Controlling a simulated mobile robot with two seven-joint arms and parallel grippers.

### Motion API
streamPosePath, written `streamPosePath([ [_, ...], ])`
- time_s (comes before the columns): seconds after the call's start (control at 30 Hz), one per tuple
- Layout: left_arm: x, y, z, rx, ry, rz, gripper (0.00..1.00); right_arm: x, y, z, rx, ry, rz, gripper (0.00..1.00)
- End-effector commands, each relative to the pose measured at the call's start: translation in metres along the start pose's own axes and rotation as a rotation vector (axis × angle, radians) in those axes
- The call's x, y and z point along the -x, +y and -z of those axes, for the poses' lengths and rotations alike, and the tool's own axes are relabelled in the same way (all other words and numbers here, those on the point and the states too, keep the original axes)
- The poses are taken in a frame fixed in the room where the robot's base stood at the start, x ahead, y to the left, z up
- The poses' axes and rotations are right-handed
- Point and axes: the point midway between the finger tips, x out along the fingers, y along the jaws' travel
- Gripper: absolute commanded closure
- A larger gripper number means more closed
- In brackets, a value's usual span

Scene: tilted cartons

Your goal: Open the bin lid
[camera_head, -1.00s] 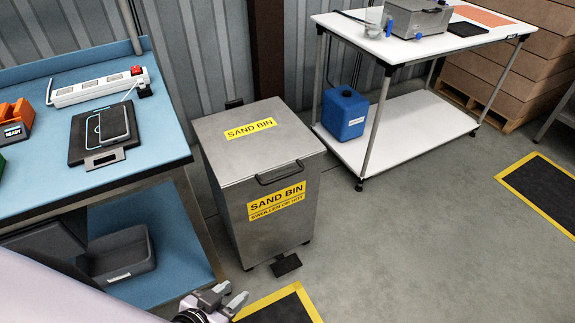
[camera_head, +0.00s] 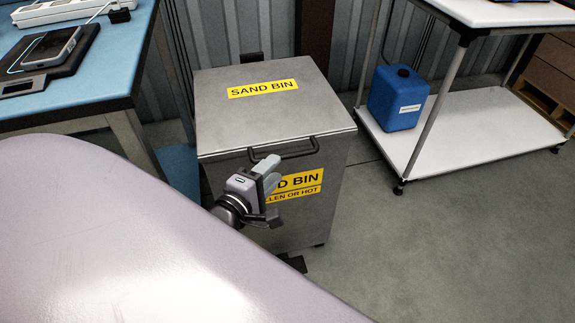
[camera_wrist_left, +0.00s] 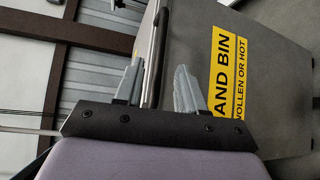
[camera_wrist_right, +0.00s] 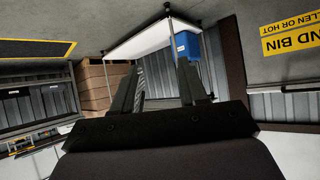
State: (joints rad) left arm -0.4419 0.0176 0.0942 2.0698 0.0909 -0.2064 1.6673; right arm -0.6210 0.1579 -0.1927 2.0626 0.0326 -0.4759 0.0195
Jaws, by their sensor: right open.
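The grey metal sand bin (camera_head: 325,185) stands upright with its flat lid (camera_head: 230,110) down. A dark bar handle (camera_head: 300,154) runs along the lid's front edge. My left gripper (camera_head: 270,172) is just in front of the handle, over part of the yellow front label. In the left wrist view its fingers (camera_wrist_left: 158,85) are open, and the dark handle bar (camera_wrist_left: 158,45) shows beyond and between them; contact cannot be told. My right gripper (camera_wrist_right: 160,82) is open and empty in its own wrist view, with the bin's labelled front (camera_wrist_right: 260,70) at the right.
A blue workbench (camera_head: 120,72) stands close at the bin's left. A white two-level table (camera_head: 470,125) with a blue canister (camera_head: 398,97) on its lower shelf stands to the right. A dark pedal (camera_head: 293,262) shows at the bin's foot. The floor at front right is clear.

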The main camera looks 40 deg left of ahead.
Motion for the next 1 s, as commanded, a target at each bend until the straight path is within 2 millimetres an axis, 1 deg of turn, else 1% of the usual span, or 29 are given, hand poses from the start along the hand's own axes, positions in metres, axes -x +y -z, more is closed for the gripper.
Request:
streamPosePath([
  [0.17, -0.013, 0.000, 0.001, 0.020, 0.001, -0.006, 0.61, 0.000, -0.003, -0.004, -0.002, -0.003, 0.006, 0.57],
  [0.33, -0.035, 0.000, 0.001, 0.017, 0.000, -0.007, 0.61, -0.002, -0.006, -0.008, 0.001, -0.003, 0.012, 0.57],
  [0.5, -0.055, 0.000, 0.000, 0.016, 0.000, -0.005, 0.61, -0.002, -0.012, -0.004, 0.003, 0.011, 0.022, 0.57],
  [0.6, -0.064, 0.000, 0.000, 0.016, 0.000, -0.004, 0.61, -0.003, -0.013, 0.000, 0.004, 0.021, 0.025, 0.57],
  [0.77, -0.070, 0.000, 0.000, 0.015, 0.001, -0.003, 0.61, -0.005, -0.013, 0.005, 0.007, 0.032, 0.024, 0.57],
  [1.0, -0.071, 0.001, 0.001, 0.016, 0.001, -0.003, 0.61, -0.005, -0.012, 0.007, 0.009, 0.036, 0.024, 0.57],
])
